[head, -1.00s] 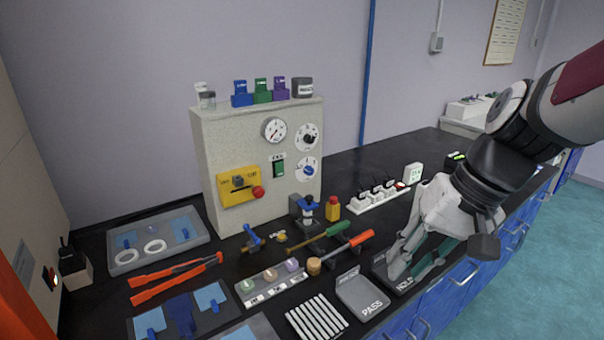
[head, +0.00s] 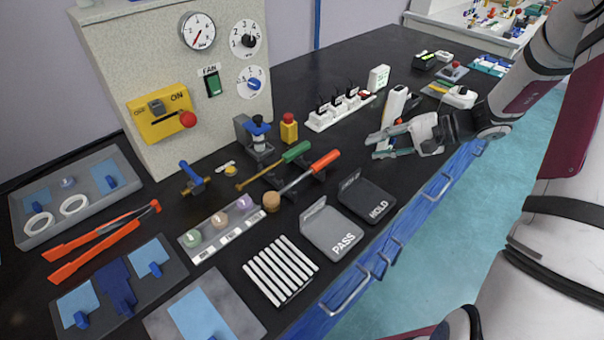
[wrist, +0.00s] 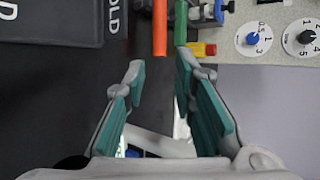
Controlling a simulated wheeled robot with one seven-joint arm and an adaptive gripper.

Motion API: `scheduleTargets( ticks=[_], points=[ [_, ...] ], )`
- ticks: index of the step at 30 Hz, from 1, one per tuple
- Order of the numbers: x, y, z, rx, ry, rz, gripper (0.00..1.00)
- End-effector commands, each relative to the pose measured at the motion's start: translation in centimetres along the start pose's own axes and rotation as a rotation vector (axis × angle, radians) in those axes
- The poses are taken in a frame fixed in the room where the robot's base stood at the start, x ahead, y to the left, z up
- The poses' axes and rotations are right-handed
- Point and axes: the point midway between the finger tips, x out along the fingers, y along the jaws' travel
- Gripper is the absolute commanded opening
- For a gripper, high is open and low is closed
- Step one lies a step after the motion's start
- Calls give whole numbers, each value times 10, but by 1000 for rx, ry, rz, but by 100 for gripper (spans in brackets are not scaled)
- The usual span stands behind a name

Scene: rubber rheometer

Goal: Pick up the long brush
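Two long-handled tools lie side by side on a dark rest on the bench. One has a green handle (head: 297,151) and a thin brass-coloured shaft. The other has a red handle (head: 325,161) and a grey shaft. I cannot tell for sure which is the long brush. My gripper (head: 374,146) is open and empty, to the right of both handles and apart from them.
A yellow block with a red top (head: 289,128) and a blue-topped device (head: 257,140) stand behind the tools. The HOLD tray (head: 366,201) and PASS tray (head: 331,233) lie in front. A white socket strip (head: 335,112) and a grey instrument panel (head: 150,80) stand further back.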

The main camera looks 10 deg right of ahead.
Motion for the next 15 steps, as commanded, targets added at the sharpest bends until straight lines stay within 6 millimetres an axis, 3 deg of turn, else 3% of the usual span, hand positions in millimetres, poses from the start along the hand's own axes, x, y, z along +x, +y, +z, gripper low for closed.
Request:
scheduleTargets(
  ticks=[9, 15],
  points=[
    [57, 0, 2, 0, -6, 2, 25],
    [79, 0, 2, 0, -3, 1, 25]
  ],
)
